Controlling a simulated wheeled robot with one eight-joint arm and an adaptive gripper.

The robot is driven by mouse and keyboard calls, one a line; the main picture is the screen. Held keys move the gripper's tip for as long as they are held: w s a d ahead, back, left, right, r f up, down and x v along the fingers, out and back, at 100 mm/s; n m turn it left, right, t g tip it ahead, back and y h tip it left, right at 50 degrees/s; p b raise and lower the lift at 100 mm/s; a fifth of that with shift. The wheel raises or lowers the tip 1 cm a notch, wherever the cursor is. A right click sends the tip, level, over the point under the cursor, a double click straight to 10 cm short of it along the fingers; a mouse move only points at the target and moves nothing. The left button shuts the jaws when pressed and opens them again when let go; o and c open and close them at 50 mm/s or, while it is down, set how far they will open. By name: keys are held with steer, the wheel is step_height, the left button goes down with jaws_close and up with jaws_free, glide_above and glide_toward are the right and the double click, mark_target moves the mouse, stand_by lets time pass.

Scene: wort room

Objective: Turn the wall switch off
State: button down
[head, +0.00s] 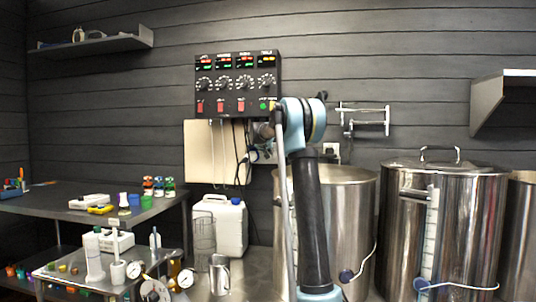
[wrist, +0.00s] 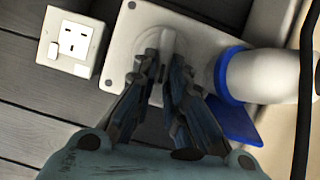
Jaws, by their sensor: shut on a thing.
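The wall switch (wrist: 128,68) is a pale plate with a white knob (wrist: 167,42), seen from close up in the wrist view. My gripper (wrist: 164,65) has its dark fingers shut around the knob, one on each side. The fingers cover the lower part of the knob and some of the plate. I cannot read any on or off mark. In the head view my arm crosses in front of this part of the wall and mostly hides the switch.
A white plug with a blue collar (wrist: 232,80) sits right of the knob. A white wall socket (wrist: 73,42) is to the left. A black cable (wrist: 305,90) hangs at the right. A control panel (head: 237,83) is above, and steel kettles (head: 440,225) stand right of my arm.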

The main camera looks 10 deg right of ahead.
steer(key=shift+w+a+f+n+t+h, duration=0.15)
steer(key=shift+a+f+n+h, duration=0.25)
steer(key=shift+n+h, duration=1.05)
steer(key=shift+w+a+f+n+t+h, duration=0.15)
steer(key=shift+a+f+n+h, duration=0.4)
steer(key=shift+n, duration=1.75)
steer(key=shift+w+a+f+n+t+h, duration=0.15)
steer(key=shift+f+n+h, duration=0.1)
steer(key=shift+n+h, duration=1.3)
steer(key=shift+n+y, duration=0.25)
steer(key=shift+n, duration=0.15)
